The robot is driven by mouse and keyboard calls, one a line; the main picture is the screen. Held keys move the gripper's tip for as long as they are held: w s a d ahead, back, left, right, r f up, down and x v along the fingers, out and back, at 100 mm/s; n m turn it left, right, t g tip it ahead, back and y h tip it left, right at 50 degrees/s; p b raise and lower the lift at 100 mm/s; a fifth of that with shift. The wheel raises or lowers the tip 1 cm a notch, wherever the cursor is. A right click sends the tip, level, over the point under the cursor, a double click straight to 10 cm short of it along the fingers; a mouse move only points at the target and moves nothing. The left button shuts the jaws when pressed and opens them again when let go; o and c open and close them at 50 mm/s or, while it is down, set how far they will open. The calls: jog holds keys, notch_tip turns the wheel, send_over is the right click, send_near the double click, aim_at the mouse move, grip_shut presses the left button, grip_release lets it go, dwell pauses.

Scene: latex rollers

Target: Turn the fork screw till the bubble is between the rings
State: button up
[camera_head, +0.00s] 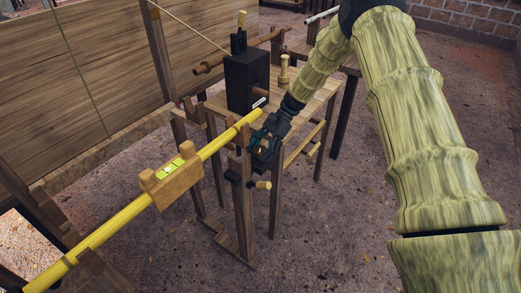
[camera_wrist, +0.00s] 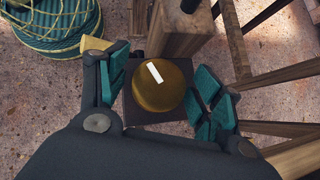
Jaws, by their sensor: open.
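A round brass-coloured knob (camera_wrist: 160,85) with a white stripe, apparently the fork screw, sits over a dark square block (camera_wrist: 150,115) in the wrist view. My gripper (camera_wrist: 165,90) is open, its teal-padded fingers on either side of the knob. A gap shows on the left; contact on the right is unclear. In the head view my gripper (camera_head: 263,147) is at the top of the wooden post and largely hides the knob. A wooden level (camera_head: 178,183) with a green vial (camera_head: 168,169) sits on the long yellow roller (camera_head: 125,214). A pale bubble shows, but its place between the rings is too small to tell.
A wooden table (camera_head: 305,97) behind carries a black box (camera_head: 246,82) and a wooden peg piece (camera_head: 284,72). A wooden handle (camera_head: 262,185) sticks out below my gripper. A teal coil (camera_wrist: 50,25) lies on the ground. Wooden panels (camera_head: 105,55) stand at left.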

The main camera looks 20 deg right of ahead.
jog(key=c, duration=1)
jog(key=shift+n+g+h, duration=0.5)
jog(key=shift+n+g, duration=0.5)
jog(key=shift+n, duration=0.4)
jog(key=shift+n+g+h, duration=0.4)
jog(key=shift+n+g, duration=0.2)
jog(key=shift+n, duration=0.3)
jog(key=o, duration=1)
jog(key=v, duration=1.2)
